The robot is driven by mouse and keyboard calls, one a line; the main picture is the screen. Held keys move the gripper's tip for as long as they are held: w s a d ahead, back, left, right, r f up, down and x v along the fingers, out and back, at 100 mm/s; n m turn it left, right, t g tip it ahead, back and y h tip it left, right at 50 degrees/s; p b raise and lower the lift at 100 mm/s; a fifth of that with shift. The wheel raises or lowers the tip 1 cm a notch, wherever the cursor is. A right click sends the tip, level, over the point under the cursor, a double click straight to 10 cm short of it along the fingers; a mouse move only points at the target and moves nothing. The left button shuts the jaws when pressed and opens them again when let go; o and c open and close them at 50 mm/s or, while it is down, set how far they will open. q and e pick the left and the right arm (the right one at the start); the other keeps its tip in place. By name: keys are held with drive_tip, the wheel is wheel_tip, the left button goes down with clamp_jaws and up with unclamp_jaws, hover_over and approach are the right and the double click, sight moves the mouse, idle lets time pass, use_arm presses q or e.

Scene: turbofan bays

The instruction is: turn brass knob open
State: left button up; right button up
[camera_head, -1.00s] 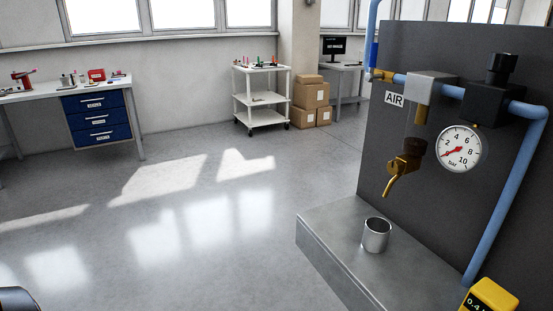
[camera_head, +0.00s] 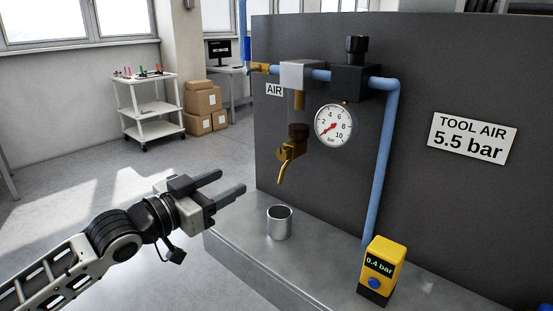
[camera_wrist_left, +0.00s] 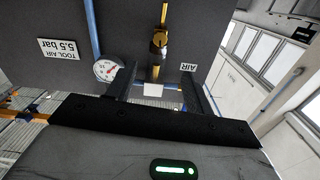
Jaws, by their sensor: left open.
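The brass knob (camera_head: 283,153) sits on the side of a brass drain fitting with a down-slanting spout (camera_head: 281,173). The fitting hangs under a dark brown collar below the grey filter block (camera_head: 299,74). Brass of this fitting (camera_wrist_left: 158,42) also shows in the left wrist view, above and between the fingers. My left gripper (camera_head: 230,182) is open and empty, to the left of and below the knob, clear of it. My right gripper is out of view.
A steel cup (camera_head: 279,222) stands on the grey ledge (camera_head: 240,250) below the spout. A yellow meter (camera_head: 380,268) reads 0.4 bar. A round gauge (camera_head: 333,126) and blue pipe (camera_head: 381,170) are to the right. The dark panel (camera_head: 450,200) stands behind.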

sight(281, 155)
use_arm(q)
drive_tip(key=p+x, duration=0.1)
drive_tip(key=x, duration=1.4)
drive_tip(key=shift+w+d, duration=0.25)
drive_tip(key=shift+w, duration=0.1)
drive_tip(key=c, duration=1)
